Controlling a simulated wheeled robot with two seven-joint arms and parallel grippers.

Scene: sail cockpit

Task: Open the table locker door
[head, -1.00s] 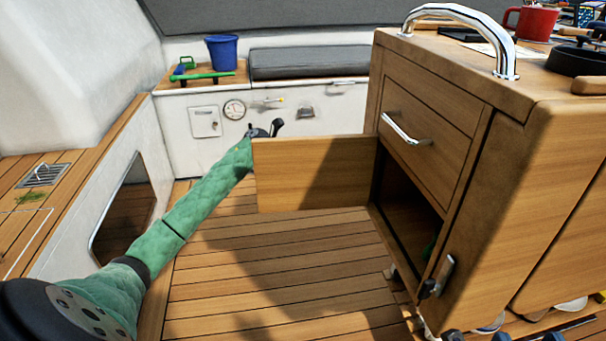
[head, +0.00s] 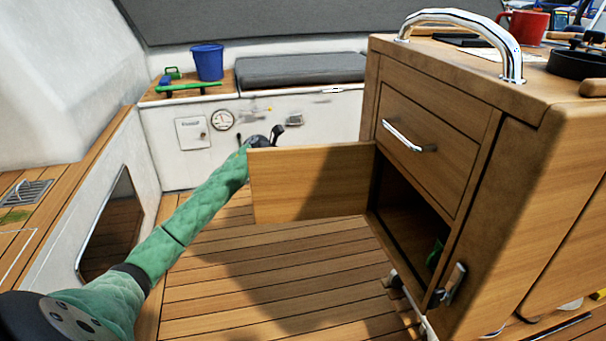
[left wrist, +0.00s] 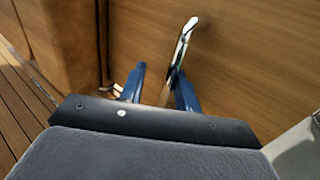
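The table locker door (head: 311,183) is a wooden panel. It stands swung wide open from the table cabinet (head: 510,190), and the dark locker inside (head: 405,225) shows with a green item (head: 434,254) in it. My left gripper (head: 266,140) is at the door's far top corner, partly hidden behind the panel in the head view. In the left wrist view its blue fingers (left wrist: 160,88) are apart. The door's metal handle (left wrist: 184,45) stands between them, close to the right-hand finger; whether they touch is unclear. My right gripper is out of view.
A closed drawer (head: 425,145) with a metal handle sits above the locker. A metal latch (head: 452,283) is on the cabinet's lower front. Wooden floor (head: 270,285) is clear before the door. A blue bucket (head: 207,62) stands on the back bench.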

